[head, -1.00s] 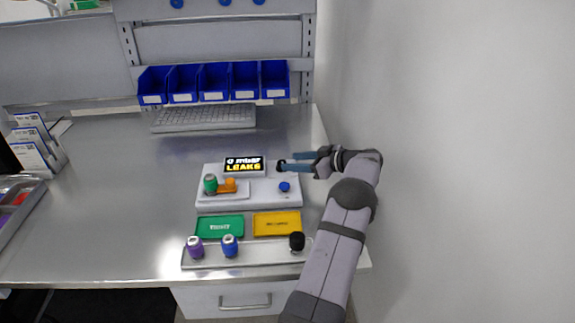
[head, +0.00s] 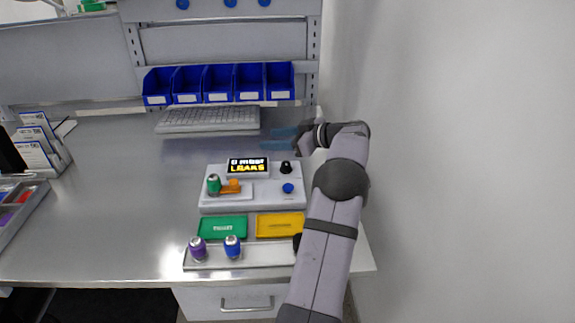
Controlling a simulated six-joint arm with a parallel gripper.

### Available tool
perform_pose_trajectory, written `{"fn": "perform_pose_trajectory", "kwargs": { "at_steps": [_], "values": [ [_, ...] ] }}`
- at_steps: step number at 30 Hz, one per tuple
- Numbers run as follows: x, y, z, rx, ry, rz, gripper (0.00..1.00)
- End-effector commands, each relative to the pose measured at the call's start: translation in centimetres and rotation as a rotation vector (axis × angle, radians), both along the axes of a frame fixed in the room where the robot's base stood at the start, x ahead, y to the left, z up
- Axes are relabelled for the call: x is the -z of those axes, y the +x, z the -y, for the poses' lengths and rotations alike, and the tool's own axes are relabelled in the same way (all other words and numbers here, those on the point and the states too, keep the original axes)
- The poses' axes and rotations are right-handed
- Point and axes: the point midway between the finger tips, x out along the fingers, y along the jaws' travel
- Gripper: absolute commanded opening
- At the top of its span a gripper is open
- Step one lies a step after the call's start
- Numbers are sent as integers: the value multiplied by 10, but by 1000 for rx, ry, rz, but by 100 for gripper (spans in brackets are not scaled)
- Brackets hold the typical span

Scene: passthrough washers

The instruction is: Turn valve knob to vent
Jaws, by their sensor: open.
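The white test station (head: 250,203) stands on the steel bench. A small black valve knob (head: 286,167) sits at its back right, beside the display (head: 248,167), which shows yellow lettering that seems to read LEAKS. The knob's pointer direction is too small to read. My gripper (head: 265,138) is open and empty, behind and above the knob and apart from it, with its fingers pointing left. A green-bodied washer part (head: 214,185) stands at the station's left beside an orange clamp (head: 232,187). A blue button (head: 288,188) is in front of the knob.
A green tray (head: 222,228) and a yellow tray (head: 280,226) lie before the station. A front metal tray (head: 262,257) holds a purple part (head: 197,247) and a blue part (head: 232,247); my arm covers its right end. A keyboard (head: 208,120) and blue bins (head: 218,83) are behind.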

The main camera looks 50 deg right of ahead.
Motion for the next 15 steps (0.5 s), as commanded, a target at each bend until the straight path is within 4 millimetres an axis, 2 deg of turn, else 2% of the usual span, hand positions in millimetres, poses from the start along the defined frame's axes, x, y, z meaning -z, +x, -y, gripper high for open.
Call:
{"fn": "perform_pose_trajectory", "kwargs": {
  "at_steps": [1,3,6,8,11,14,15],
  "values": [
    [-12,7,-17,-1,32,24,45],
    [-24,15,-32,30,91,60,45],
    [-31,21,-41,116,170,113,45],
    [-29,20,-41,186,210,138,45],
    [-12,11,-32,334,264,155,45],
    [27,-7,-17,498,304,127,45],
    [46,-16,-12,563,313,104,45]
  ]
}}
